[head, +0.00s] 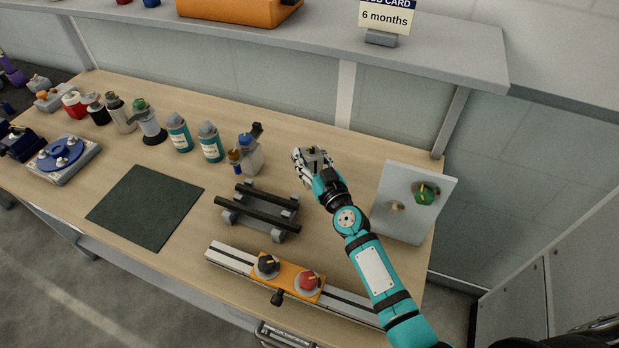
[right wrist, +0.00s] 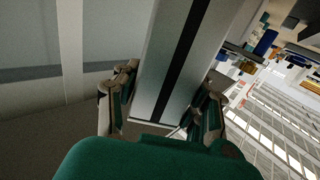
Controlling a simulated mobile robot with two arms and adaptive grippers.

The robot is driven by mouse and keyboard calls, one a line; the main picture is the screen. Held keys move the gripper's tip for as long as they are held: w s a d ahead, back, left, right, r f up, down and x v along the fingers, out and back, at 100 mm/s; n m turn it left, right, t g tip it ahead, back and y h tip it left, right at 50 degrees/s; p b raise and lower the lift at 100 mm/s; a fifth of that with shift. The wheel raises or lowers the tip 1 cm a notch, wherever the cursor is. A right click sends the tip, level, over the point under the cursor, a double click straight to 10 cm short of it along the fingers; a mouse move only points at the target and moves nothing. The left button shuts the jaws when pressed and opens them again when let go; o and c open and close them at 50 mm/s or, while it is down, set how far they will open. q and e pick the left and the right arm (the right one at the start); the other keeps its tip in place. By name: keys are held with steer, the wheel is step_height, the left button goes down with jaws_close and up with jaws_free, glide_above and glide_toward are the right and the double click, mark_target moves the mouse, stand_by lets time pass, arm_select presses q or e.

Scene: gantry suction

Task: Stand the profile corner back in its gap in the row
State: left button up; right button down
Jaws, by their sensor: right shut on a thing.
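My right gripper (head: 313,168) is shut on the profile corner (head: 319,155), a small grey piece, above or at the back right of the bench. The fingers hide much of it in the head view. In the right wrist view the profile corner (right wrist: 178,60) is a long grey bar with a black slot, between the two fingers of the gripper (right wrist: 163,105). A row of bottles and small items runs along the back, ending at a grey piece with a blue cap (head: 249,155), left of my gripper. I cannot tell whether the corner touches the bench. My left gripper is not in view.
Black rails on grey blocks (head: 258,211) lie left of my right forearm. A grey upright plate with a green knob (head: 393,223) stands to its right. A slotted rail with an orange plate (head: 232,262) lies in front. A shelf (head: 450,62) overhangs the back. A dark mat (head: 146,207) is bare.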

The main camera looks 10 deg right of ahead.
step_height(320, 180, down, 4)
steer(key=b, duration=0.2)
steer(key=shift+b, duration=0.35)
steer(key=shift+f, duration=0.3)
steer(key=shift+w, duration=0.1)
steer(key=shift+f+b, duration=0.15)
steer(key=shift+b, duration=0.15)
steer(key=c, duration=0.7)
jaws_free()
steer(key=shift+f, duration=0.1)
steer(key=shift+c, duration=0.2)
